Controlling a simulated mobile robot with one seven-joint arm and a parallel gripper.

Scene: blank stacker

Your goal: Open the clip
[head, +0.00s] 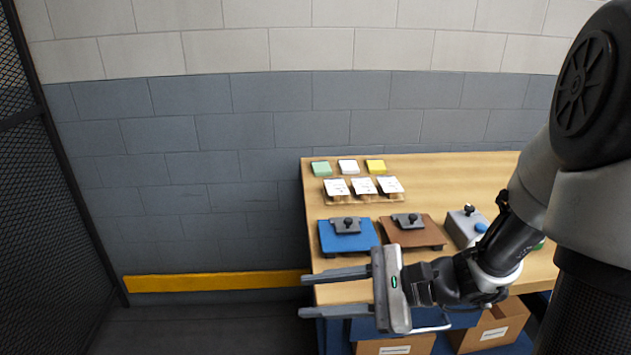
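Two boards with grey clips lie on the wooden table. The blue board (335,240) is on the left and its grey clip (345,226) has a black knob on top. The brown board (415,235) is to its right and its grey clip (408,221) also has a black knob. Whether either clip is open or shut is too small to tell. My gripper (304,295) is in front of the boards near the table's front left corner, pointing left. Its two fingers are spread apart with nothing between them.
Behind the boards, a wooden rack (362,198) holds several white cards. Green (321,168), white (348,167) and yellow (376,167) pads lie farther back. A grey box (464,226) with a black knob and a blue button stands right of the boards. Cardboard boxes (492,326) sit below.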

